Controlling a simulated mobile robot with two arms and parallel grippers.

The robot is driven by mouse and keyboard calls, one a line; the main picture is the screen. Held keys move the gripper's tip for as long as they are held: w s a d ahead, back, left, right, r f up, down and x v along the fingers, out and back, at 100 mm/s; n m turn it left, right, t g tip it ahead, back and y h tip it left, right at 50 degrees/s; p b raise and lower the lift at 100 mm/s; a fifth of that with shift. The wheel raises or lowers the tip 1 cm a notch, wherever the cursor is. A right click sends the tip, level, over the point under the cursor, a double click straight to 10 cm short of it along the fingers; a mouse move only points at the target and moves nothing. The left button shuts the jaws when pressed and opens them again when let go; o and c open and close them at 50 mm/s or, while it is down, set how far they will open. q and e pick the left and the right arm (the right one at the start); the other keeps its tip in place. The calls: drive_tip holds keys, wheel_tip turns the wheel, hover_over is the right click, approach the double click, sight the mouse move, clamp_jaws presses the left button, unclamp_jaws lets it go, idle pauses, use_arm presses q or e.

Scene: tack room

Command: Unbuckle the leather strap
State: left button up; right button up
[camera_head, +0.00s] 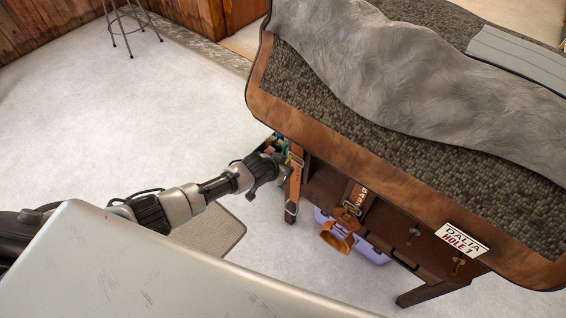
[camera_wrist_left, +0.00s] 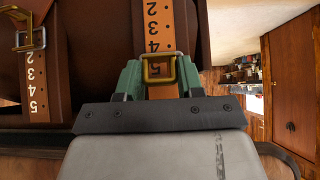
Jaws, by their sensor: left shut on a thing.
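The tan leather strap (camera_head: 294,184) hangs at the left end of the dark brown wooden stand. In the left wrist view the strap (camera_wrist_left: 158,28) carries printed numbers and passes through a brass buckle (camera_wrist_left: 158,70). My left gripper (camera_head: 281,162) reaches in from the left to the strap's upper part. In the left wrist view its green fingers (camera_wrist_left: 159,80) are on either side of the strap at the buckle, shut on the strap. The part between the fingertips is partly hidden by the buckle and the gripper body. My right gripper is in neither view.
An orange leather loop (camera_head: 337,238) and a lilac box (camera_head: 372,250) are lower down. A name sign (camera_head: 462,240) hangs right. A stool (camera_head: 130,25) stands far left on open floor.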

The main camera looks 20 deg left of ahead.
use_arm(q)
drive_tip(key=shift+w+r+g+y+p, duration=0.15)
drive_tip(key=shift+r+g+y+p, duration=0.15)
drive_tip(key=shift+r+g+p, duration=0.55)
drive_tip(key=shift+f+g, duration=0.15)
drive_tip(key=shift+g, duration=0.2)
drive_tip(key=o, duration=0.8)
drive_tip(key=shift+o, duration=0.2)
drive_tip(key=v, duration=1)
drive_tip(key=shift+r, duration=0.3)
